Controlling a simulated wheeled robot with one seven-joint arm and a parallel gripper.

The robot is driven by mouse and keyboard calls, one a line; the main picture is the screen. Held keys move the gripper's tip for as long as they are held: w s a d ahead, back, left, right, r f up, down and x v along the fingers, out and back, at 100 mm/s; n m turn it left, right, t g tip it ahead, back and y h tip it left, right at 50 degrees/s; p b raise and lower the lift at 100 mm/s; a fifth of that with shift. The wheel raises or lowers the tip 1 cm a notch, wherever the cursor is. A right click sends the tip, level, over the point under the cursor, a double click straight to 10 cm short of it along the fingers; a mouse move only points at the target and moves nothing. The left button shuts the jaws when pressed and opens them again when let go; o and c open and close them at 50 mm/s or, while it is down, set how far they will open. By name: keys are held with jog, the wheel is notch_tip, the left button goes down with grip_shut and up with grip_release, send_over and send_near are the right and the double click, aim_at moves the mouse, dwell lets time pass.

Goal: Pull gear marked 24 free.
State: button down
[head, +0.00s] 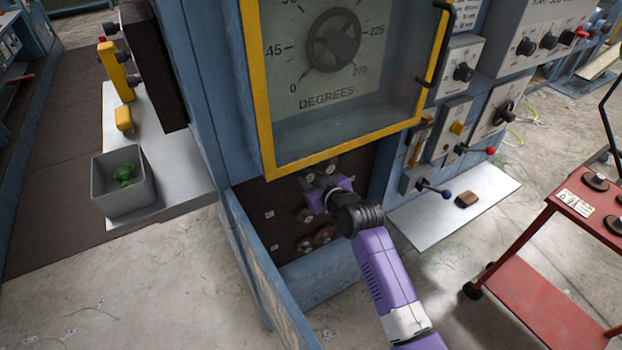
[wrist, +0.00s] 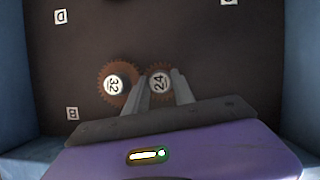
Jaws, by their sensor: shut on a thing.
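The gear marked 24 (wrist: 160,82) is a brown toothed disc with a white hub, mounted on the dark back panel in the wrist view. My gripper (wrist: 163,86) is shut on it, one finger on each side of the hub. A larger brown gear marked 32 (wrist: 116,85) sits just left of it, close beside it. In the head view my gripper (head: 312,178) reaches into the open lower compartment of the blue cabinet, and the gear marked 24 cannot be made out there.
Other gears (head: 325,235) sit lower on the panel. An open blue door (head: 262,262) stands left of my arm. A yellow-framed window (head: 268,120) is above. A red cart (head: 545,245) stands at the right, and a grey bin (head: 108,203) at the left.

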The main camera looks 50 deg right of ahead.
jog(key=shift+s+a, duration=0.15)
jog(key=shift+s, duration=0.4)
jog(key=shift+s+a+p, duration=0.1)
jog(key=shift+s+p, duration=0.2)
jog(key=shift+p, duration=0.1)
jog(key=shift+s+a+r, duration=0.1)
jog(key=shift+s, duration=0.15)
jog(key=shift+s+a+p, duration=0.2)
jog(key=shift+s+p, duration=0.1)
jog(key=shift+s, duration=0.5)
jog(key=shift+s+a+p, duration=0.25)
jog(key=shift+s, duration=0.55)
jog(key=shift+s+a+p, duration=0.2)
jog(key=shift+s+p, duration=0.1)
jog(key=shift+s, duration=0.5)
